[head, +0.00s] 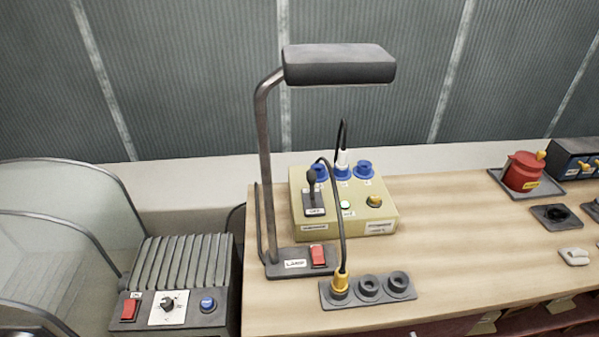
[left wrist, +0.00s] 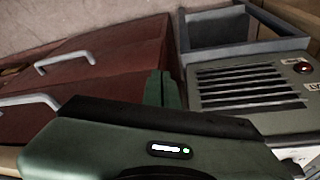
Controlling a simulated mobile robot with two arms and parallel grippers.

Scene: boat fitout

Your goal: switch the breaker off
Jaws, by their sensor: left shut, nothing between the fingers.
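A cream-yellow box (head: 345,228) stands on the bench in the head view. A dark blue box (head: 575,160) with yellow toggles stands at the far right, partly cut off. My left gripper (left wrist: 160,88) shows only in the left wrist view, its green fingers together and empty, away from the yellow box. My right gripper is not in view.
A socket strip (head: 368,290) lies in front. A ribbed heater (head: 180,265) stands left. A red switch (head: 523,172) sits right; the bench between is clear. Brown drawers (left wrist: 100,70) show in the wrist view.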

